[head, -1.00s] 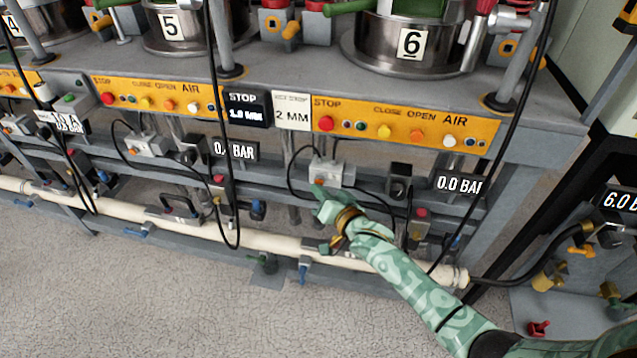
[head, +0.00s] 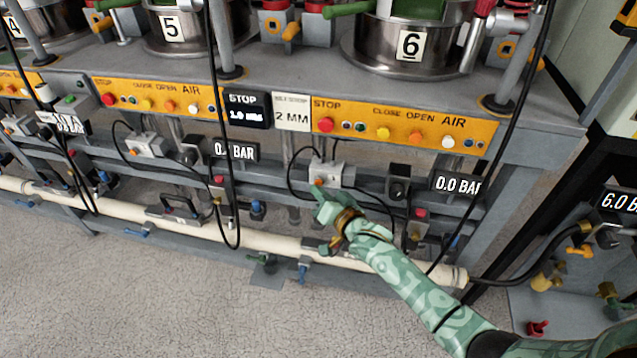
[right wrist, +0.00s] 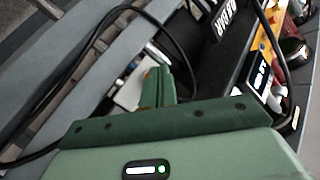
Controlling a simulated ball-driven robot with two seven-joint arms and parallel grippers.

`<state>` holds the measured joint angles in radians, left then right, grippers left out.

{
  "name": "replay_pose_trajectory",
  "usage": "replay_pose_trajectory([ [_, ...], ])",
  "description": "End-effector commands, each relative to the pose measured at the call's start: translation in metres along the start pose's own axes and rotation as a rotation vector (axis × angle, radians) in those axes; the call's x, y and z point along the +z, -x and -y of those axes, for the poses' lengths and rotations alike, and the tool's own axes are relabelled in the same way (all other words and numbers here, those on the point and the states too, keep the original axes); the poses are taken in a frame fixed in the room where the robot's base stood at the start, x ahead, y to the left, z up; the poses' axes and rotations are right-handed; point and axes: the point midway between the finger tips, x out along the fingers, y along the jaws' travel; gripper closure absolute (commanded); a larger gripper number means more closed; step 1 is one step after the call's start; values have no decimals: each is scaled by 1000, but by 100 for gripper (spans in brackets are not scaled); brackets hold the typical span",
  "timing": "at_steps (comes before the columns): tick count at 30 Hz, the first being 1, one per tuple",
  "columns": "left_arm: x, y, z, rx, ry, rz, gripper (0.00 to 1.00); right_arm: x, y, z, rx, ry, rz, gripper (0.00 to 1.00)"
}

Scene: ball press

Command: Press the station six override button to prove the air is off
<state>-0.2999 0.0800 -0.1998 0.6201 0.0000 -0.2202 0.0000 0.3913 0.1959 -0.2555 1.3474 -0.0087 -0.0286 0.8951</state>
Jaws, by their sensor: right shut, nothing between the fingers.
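Station six carries the number plate 6 (head: 411,44) on its steel vessel. Below its yellow panel, a small grey-white valve block (head: 334,174) on the lower rail has an orange button (head: 319,182) on its front. My right gripper (head: 322,198) is shut and empty, with its green fingertips just below the orange button. I cannot tell from the head view whether they touch it. In the right wrist view the shut fingers (right wrist: 157,86) reach to the pale valve block (right wrist: 129,92), and they hide the button. My left gripper is not in view.
The pressure display beside the block reads 0.0 BAR (head: 457,184). The yellow panel (head: 403,124) with STOP, CLOSE, OPEN and AIR buttons is above. Black cables loop around the block. A cream pipe (head: 270,243) runs below, and the floor in front is clear.

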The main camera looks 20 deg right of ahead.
Motion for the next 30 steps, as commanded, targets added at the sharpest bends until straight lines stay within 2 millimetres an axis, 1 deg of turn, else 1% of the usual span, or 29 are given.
replay_pose_trajectory([
  [4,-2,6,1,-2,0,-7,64,2,6,6,-1,-1,-1,100],
  [16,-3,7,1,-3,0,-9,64,6,9,7,0,-1,1,100],
  [30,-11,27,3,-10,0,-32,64,26,39,30,-1,-1,0,100],
])
